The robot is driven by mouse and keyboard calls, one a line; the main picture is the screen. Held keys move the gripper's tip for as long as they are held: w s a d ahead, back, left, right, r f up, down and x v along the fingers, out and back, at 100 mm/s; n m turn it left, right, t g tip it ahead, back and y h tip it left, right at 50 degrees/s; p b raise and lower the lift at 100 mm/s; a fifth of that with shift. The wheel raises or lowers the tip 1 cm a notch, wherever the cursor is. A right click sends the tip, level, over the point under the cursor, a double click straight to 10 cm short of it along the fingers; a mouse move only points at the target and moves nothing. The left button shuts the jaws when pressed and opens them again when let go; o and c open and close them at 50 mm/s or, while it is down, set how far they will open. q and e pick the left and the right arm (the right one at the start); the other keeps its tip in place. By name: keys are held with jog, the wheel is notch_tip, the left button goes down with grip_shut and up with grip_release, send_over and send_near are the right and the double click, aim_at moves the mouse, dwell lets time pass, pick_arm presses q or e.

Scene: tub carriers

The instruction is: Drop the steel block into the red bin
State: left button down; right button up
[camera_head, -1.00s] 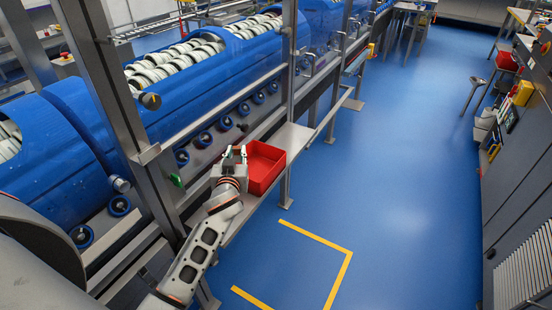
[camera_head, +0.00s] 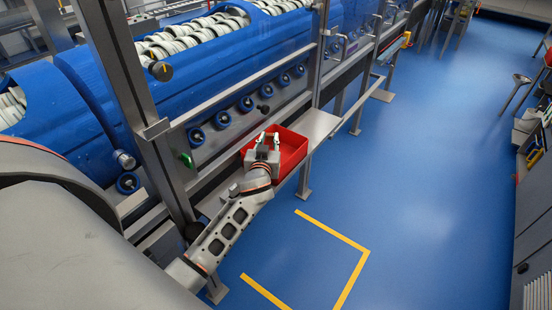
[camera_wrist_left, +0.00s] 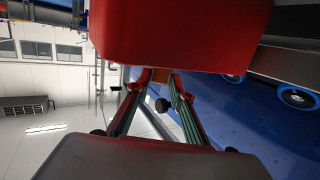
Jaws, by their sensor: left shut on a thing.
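The red bin (camera_head: 296,152) stands on a narrow steel shelf beside the blue machine in the head view. Its red outside fills the top of the left wrist view (camera_wrist_left: 180,30). My left gripper (camera_head: 269,139) overlaps the left part of the bin in the head view, with its fingers pointing away; its exact height over the rim is hard to tell. In the left wrist view its two green-lined fingers (camera_wrist_left: 157,82) stand apart with a small brownish piece, apparently the steel block (camera_wrist_left: 160,75), between the tips. The block cannot be made out in the head view. My right gripper is not seen.
The steel shelf (camera_head: 316,128) continues beyond the bin. A steel post (camera_head: 318,60) and rail stand behind it, in front of the blue machine (camera_head: 215,75). Blue floor with a yellow line (camera_head: 335,232) lies open to the right.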

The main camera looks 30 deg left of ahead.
pick_arm(q)
jog(key=c, duration=1.7)
grip_release()
jog(key=shift+f, duration=0.15)
jog(key=v, duration=1.2)
jog(key=shift+d+f, duration=0.1)
jog(key=shift+f, duration=0.1)
